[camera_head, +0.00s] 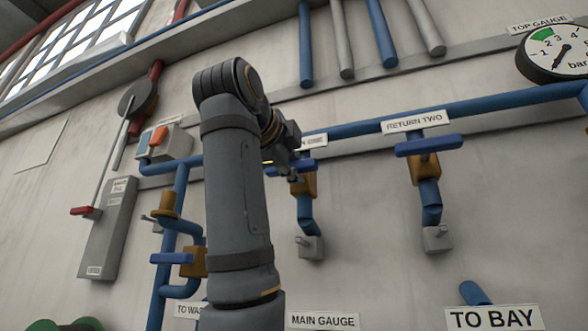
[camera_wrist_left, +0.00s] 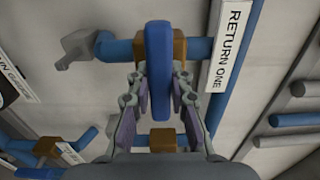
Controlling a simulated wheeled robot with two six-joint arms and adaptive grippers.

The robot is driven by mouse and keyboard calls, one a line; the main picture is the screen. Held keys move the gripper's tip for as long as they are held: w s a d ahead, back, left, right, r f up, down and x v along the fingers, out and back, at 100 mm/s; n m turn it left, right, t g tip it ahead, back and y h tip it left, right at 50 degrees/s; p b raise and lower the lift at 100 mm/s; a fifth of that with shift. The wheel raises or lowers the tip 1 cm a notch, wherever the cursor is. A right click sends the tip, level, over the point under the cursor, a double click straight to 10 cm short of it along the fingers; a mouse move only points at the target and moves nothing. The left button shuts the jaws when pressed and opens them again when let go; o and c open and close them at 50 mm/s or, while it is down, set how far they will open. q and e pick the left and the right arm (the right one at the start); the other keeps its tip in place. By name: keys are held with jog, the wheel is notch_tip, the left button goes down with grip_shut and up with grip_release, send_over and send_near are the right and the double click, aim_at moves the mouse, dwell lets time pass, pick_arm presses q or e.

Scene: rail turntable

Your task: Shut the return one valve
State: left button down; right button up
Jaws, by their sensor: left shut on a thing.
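The return one valve has a brown body (camera_head: 304,186) on a blue pipe, with a blue lever handle (camera_wrist_left: 157,60). In the left wrist view the handle lies crosswise to its pipe, in front of the brown body (camera_wrist_left: 181,47). The RETURN ONE sign (camera_wrist_left: 231,45) is beside it, and is partly hidden by my arm in the head view (camera_head: 314,141). My left gripper (camera_wrist_left: 158,85) has its fingers on both sides of the handle and is shut on it. In the head view this gripper (camera_head: 290,163) is partly hidden. My right gripper is not in view.
The return two valve handle (camera_head: 428,145) is to the right, crosswise to its pipe. Another blue-handled valve (camera_head: 172,258) is at the lower left. A grey box with a red lever (camera_head: 86,211) is at the left. A top gauge (camera_head: 556,52) is at the upper right.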

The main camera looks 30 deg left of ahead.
pick_arm(q)
jog(key=shift+f, duration=0.1)
jog(key=c, duration=1.2)
grip_release()
jog(key=shift+s, duration=0.15)
jog(key=v, duration=0.7)
jog(key=shift+d, duration=0.15)
jog(key=shift+s, duration=0.15)
